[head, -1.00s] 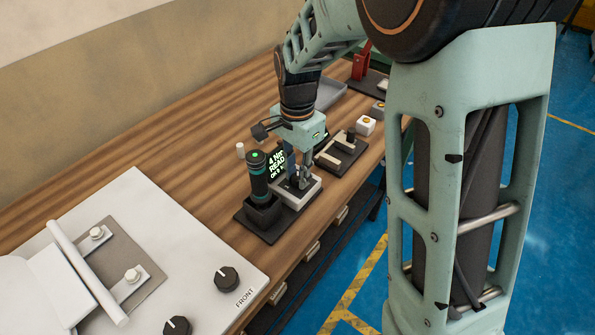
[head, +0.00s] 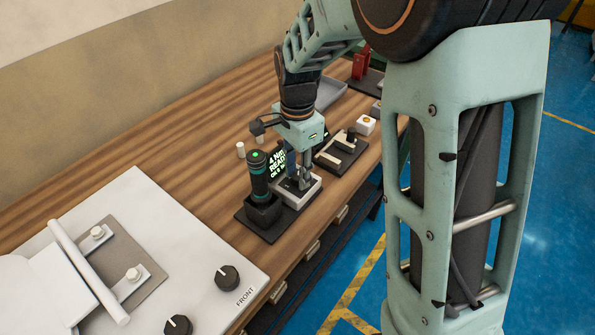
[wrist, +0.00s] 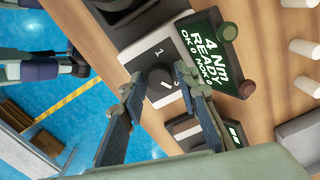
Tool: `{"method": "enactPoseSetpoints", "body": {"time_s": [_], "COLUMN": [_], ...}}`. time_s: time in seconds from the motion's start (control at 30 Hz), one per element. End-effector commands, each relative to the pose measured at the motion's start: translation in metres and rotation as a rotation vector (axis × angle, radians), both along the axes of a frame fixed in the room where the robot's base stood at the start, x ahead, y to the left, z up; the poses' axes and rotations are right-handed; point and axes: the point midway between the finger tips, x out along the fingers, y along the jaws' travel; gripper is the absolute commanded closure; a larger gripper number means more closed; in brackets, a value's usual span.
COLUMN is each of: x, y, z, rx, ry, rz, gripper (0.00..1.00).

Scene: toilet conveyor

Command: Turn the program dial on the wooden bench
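The program dial (wrist: 160,78) is a black round knob with a white pointer line on a light-grey box (wrist: 138,54) marked "1", seen in the wrist view. My gripper (wrist: 160,75) is open, with one fingertip on each side of the dial. I cannot tell whether the fingers touch it. A display (wrist: 209,42) beside the dial reads "4 Nm READY". In the head view my gripper (head: 304,182) points down over the pale box (head: 311,191), and its fingers mostly hide the dial. The display (head: 278,164) shows partly behind the gripper.
A dark tool with a teal band (head: 259,178) stands in a holder left of my gripper. Another fixture (head: 342,150) is to the right. White pegs (head: 241,149) stand behind. A white panel with knobs (head: 190,235) fills the left front of the wooden bench (head: 165,130).

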Motion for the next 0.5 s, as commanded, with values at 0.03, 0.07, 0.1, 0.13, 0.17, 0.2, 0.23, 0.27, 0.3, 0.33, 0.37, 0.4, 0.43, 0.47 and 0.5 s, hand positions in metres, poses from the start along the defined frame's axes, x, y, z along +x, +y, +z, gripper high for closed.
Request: {"method": "enactPoseSetpoints", "body": {"time_s": [0.03,0.07,0.1,0.13,0.17,0.2,0.23,0.27,0.3,0.33,0.37,0.4,0.43,0.47,0.5], "x": [0.0,0.0,0.0,0.0,0.0,0.0,0.0,0.0,0.0,0.0,0.0,0.0,0.0,0.0,0.0], "y": [0.0,0.0,0.0,0.0,0.0,0.0,0.0,0.0,0.0,0.0,0.0,0.0,0.0,0.0,0.0], "z": [0.0,0.0,0.0,0.0,0.0,0.0,0.0,0.0,0.0,0.0,0.002,0.004,0.007,0.01,0.016], "rx": [0.0,0.0,0.0,-0.001,-0.001,-0.001,-0.001,-0.001,-0.001,-0.001,0.0,0.001,0.0,0.0,0.0], "ry": [0.0,0.0,0.0,0.001,0.001,0.001,0.001,0.001,0.001,0.001,0.0,-0.001,-0.002,-0.002,-0.002], "rz": [0.0,0.0,0.001,0.001,0.001,0.001,0.001,0.001,0.001,0.001,0.002,0.002,0.002,0.002,0.002], "gripper": [0.63,0.61,0.61,0.61,0.61,0.61,0.61,0.61,0.61,0.61,0.61,0.61,0.61,0.61,0.61]}}
